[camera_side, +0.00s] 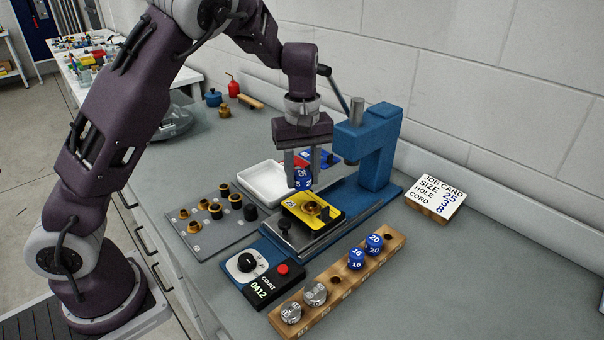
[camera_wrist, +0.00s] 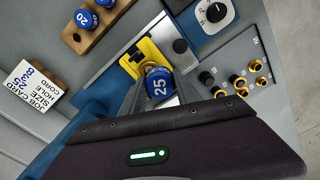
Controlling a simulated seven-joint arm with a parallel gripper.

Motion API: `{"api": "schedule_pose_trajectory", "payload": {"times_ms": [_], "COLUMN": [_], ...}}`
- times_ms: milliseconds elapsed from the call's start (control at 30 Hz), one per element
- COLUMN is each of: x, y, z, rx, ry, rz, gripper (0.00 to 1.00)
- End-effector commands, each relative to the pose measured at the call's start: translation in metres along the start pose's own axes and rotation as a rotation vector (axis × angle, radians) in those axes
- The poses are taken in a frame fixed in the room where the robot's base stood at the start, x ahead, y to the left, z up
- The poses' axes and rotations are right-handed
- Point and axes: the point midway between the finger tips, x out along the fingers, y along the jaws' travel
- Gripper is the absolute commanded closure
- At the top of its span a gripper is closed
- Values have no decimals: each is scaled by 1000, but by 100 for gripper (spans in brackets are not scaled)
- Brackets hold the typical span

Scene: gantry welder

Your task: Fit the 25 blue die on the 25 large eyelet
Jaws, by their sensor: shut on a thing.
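The blue die marked 25 (camera_side: 303,180) is held upright between the fingers of my gripper (camera_side: 303,174). In the wrist view the blue die (camera_wrist: 160,86) shows its white 25 and covers part of what is below it. The large brass eyelet (camera_side: 311,208) sits in a yellow holder (camera_side: 328,222) on the blue press. The die hangs just above and slightly to the left of the eyelet in the side view.
The blue press (camera_side: 371,150) stands close to the right of my gripper. A wooden rack (camera_side: 345,275) holds blue and grey dies in front. A grey plate of eyelets (camera_side: 205,238), a white tray (camera_side: 262,180), a counter box (camera_side: 262,280) and a job card (camera_side: 438,194) stand around.

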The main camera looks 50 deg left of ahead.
Motion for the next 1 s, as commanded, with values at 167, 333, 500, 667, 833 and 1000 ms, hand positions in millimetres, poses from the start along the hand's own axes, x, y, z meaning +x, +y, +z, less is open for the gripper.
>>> {"api": "schedule_pose_trajectory", "payload": {"times_ms": [167, 333, 500, 667, 833, 1000], "x": [2, 3, 4, 16, 36, 51], "y": [11, 22, 27, 27, 27, 28], "z": [-6, -10, -11, -11, -11, -11], "rx": [-447, -897, -1106, -1130, -1129, -1128], "ry": [2, 2, 2, 1, 1, 1], "rz": [0, 1, 3, 1, 1, 4], "gripper": [100, 100, 100, 100, 100, 100]}}
